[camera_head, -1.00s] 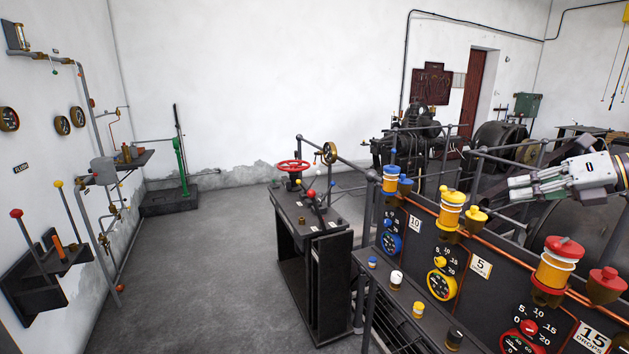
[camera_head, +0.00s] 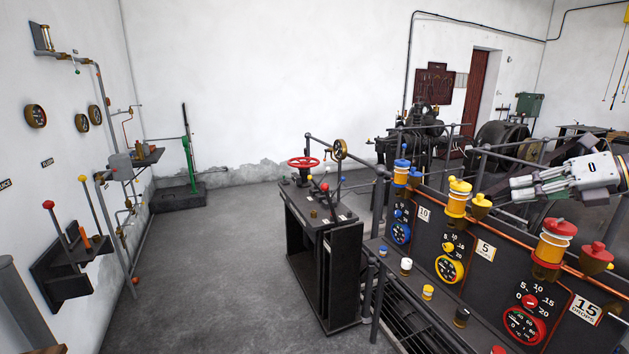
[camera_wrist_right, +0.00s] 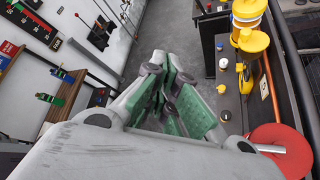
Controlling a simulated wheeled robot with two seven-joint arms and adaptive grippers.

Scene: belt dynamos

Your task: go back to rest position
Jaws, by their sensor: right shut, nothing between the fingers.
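My right gripper (camera_head: 513,189) reaches in from the right edge of the head view, above the dark panel with the oilers. Its grey fingers point left and are shut with nothing between them. In the right wrist view the gripper (camera_wrist_right: 172,80) shows green pads close together over grey floor. My left gripper is not in view.
Below and near the right gripper are a red-capped oiler (camera_head: 553,245) and a yellow one (camera_head: 457,197) on the panel. A lever stand with a red handwheel (camera_head: 303,163) stands mid-floor. A wall shelf with levers (camera_head: 65,262) is at left. Grey floor (camera_head: 210,270) between is clear.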

